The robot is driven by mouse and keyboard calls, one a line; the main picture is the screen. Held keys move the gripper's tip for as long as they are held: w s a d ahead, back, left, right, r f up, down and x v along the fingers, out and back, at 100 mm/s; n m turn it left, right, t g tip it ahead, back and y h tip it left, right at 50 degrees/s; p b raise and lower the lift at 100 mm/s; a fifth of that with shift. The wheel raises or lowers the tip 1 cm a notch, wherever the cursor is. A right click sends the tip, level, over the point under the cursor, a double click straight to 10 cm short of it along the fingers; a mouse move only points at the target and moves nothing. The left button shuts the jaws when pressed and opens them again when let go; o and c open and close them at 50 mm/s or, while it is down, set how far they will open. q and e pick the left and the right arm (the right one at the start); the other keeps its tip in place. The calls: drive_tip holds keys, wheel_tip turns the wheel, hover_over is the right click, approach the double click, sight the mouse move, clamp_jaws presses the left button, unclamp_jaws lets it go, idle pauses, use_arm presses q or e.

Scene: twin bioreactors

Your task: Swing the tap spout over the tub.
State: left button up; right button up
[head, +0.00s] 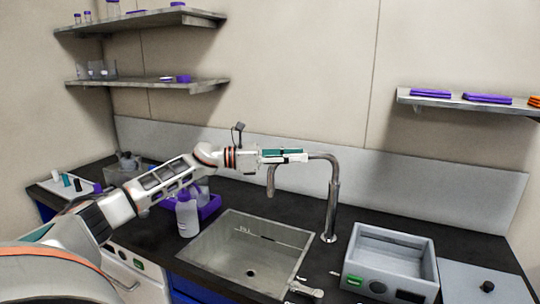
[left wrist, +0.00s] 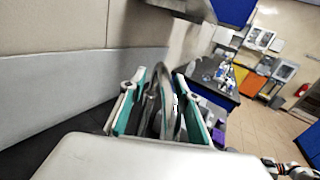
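The chrome tap (head: 333,205) stands behind the sink, and its curved spout (head: 271,182) points left with its end over the back right part of the sink. My left gripper (head: 285,156) is level with the top of the spout, and its fingers reach the arch. In the left wrist view the spout (left wrist: 166,100) passes between the two teal-padded fingers, which stand apart with gaps beside it. A grey box-shaped tub (head: 393,248) with an open top stands right of the tap.
The sunken sink (head: 210,262) lies left of the tap. A white bottle (head: 187,216) and a purple tray (head: 211,208) stand at its left. A grey panel with a black knob (head: 487,287) is right of the tub. A shelf (head: 420,100) hangs above.

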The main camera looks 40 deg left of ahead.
use_arm(q)
drive_tip(key=b+v, duration=0.2)
drive_tip(key=v, duration=0.5)
drive_tip(key=shift+s+a, duration=0.15)
drive_tip(key=shift+a, duration=0.1)
